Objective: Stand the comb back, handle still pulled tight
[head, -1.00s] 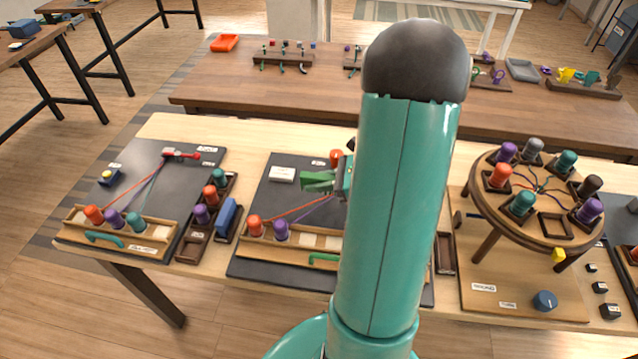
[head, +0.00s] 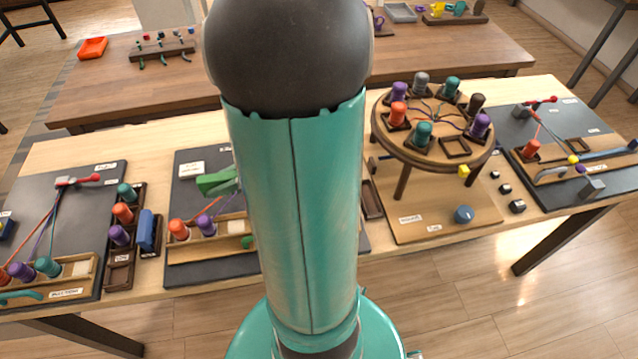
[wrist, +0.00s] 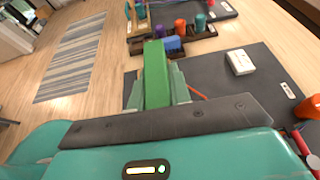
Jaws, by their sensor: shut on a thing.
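My gripper (wrist: 158,92) is shut on a green bar, likely the comb (wrist: 155,72), which sticks out ahead between the fingers. In the head view the green bar (head: 216,182) shows above the middle dark board (head: 186,264), left of my arm. No teeth can be made out. Below it, orange and purple spools (head: 179,230) sit in a wooden tray (head: 190,253), with cords running up behind my arm. A green handle (head: 248,242) on that tray is mostly hidden by my arm. Whether the cords are taut cannot be told.
A blue block (head: 147,232) stands in a dark holder beside a rack of spools (head: 120,236). A white block (head: 191,168) lies on the middle board. To the right stands a round braiding table (head: 385,140). Another board with a red-handled hook (head: 541,101) lies farther right.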

